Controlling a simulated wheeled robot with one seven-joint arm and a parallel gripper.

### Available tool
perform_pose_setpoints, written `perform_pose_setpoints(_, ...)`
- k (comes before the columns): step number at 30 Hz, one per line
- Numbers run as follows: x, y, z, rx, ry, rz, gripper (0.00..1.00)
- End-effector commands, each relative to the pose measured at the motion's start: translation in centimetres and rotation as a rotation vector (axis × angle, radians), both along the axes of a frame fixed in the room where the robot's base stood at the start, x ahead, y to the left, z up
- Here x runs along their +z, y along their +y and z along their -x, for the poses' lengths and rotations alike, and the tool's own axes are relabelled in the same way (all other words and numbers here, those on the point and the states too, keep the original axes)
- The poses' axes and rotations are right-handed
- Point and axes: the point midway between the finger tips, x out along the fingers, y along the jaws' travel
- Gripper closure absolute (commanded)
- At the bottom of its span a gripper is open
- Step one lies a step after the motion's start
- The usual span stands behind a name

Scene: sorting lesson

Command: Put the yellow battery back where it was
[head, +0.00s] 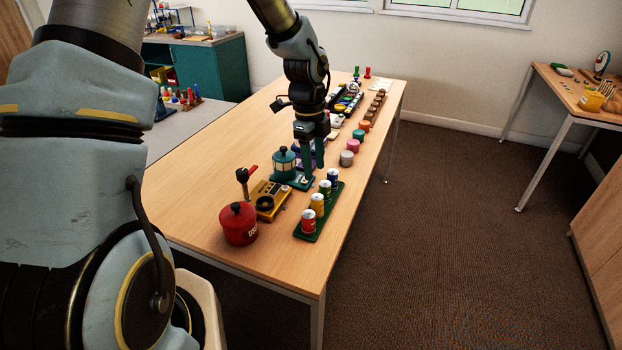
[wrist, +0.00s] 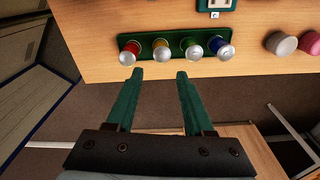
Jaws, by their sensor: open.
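The yellow battery (head: 317,205) stands upright in a green tray (head: 305,236) near the table's right edge. It is second from the near end, between the red battery (head: 308,222) and the green battery (head: 325,188). The blue battery (head: 333,178) is at the far end. In the wrist view the yellow battery (wrist: 160,56) shows beyond my fingertips, roughly in line with the gap between them. My gripper (head: 313,166) is open and empty, pointing down near the tray's far end in the head view. It also shows in the wrist view (wrist: 156,74), apart from the batteries.
A red pot (head: 238,224), a yellow device (head: 268,201) and a teal canister (head: 284,163) stand left of the tray. A row of round coloured items, including a grey one (head: 346,158), runs along the right edge behind it. The table's front left is clear.

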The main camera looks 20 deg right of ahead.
Motion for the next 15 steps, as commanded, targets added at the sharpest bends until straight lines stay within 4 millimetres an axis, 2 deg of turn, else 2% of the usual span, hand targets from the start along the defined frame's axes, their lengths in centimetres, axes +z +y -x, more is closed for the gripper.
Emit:
perform_pose_setpoints(6,0.5,0.1,-0.1,0.006,0.000,-0.001,0.47)
perform_pose_setpoints(8,0.7,0.7,-0.2,0.041,-0.003,-0.004,0.47)
perform_pose_setpoints(11,1.6,3.3,-0.8,0.210,-0.014,-0.019,0.47)
perform_pose_setpoints(14,3.2,8.2,-1.3,0.536,-0.033,-0.040,0.47)
perform_pose_setpoints(15,3.9,10.5,-1.4,0.698,-0.043,-0.044,0.47)
